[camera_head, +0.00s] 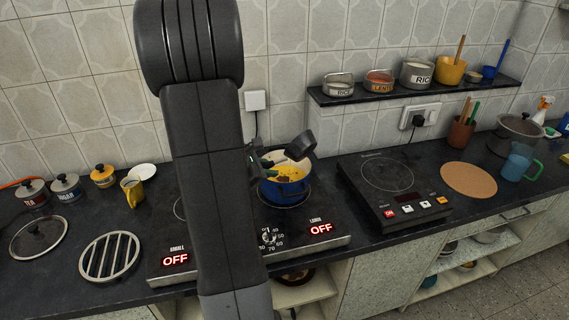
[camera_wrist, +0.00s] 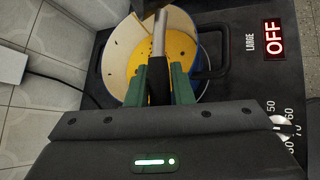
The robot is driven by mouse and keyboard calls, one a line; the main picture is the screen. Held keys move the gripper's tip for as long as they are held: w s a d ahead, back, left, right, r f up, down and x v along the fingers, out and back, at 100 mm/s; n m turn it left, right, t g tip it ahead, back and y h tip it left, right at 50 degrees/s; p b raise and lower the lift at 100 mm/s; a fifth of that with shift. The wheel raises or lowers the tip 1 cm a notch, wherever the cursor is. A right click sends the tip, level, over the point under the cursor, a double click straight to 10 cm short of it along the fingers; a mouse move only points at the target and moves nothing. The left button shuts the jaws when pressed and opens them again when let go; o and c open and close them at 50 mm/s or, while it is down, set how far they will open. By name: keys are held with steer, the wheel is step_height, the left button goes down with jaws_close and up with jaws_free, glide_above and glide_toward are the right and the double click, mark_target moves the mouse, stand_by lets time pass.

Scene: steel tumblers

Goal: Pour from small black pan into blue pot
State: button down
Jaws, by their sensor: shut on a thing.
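The blue pot (camera_head: 285,191) stands on the right ring of the double hob, with yellow food and a pale inner wall showing. In the wrist view the pot (camera_wrist: 201,75) lies beyond my fingers, its yellow contents in view. The small black pan (camera_head: 301,146) is held above the pot's back right rim, strongly tilted. My gripper (camera_head: 266,160) is shut on the pan's handle; the green fingers (camera_wrist: 161,82) clasp its dark grip. The handle's steel part (camera_wrist: 160,32) runs toward the pan at the wrist view's top edge. The pan's inside is hidden.
The double hob (camera_head: 327,239) shows OFF on both displays. A second hob (camera_head: 388,188) stands to the right, beside a round cork mat (camera_head: 468,179). A shelf (camera_head: 415,88) with labelled pots hangs behind. A round rack (camera_head: 110,256) and a lid (camera_head: 39,237) lie left.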

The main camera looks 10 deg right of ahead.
steer(key=shift+n+g+p, duration=0.3)
steer(key=shift+g+p, duration=0.2)
steer(key=shift+p, duration=0.8)
steer(key=shift+w+a+n+g+h+p, duration=0.3)
steer(key=shift+w+n+g+h+p, duration=0.1)
steer(key=shift+w+h, duration=0.15)
stand_by(0.6)
steer(key=shift+s+d+f+n+g+h, duration=0.1)
steer(key=shift+s+n+g+h, duration=0.05)
steer(key=shift+n+g+h, duration=0.35)
steer(key=shift+s+d+f+n+g+h, duration=0.1)
steer(key=shift+n+g+h, duration=0.3)
steer(key=shift+n, duration=0.1)
stand_by(1.9)
steer(key=shift+s+r+n+g+h+b, duration=0.15)
steer(key=shift+n+g+h+b, duration=0.15)
steer(key=shift+n+g+h, duration=0.65)
stand_by(1.7)
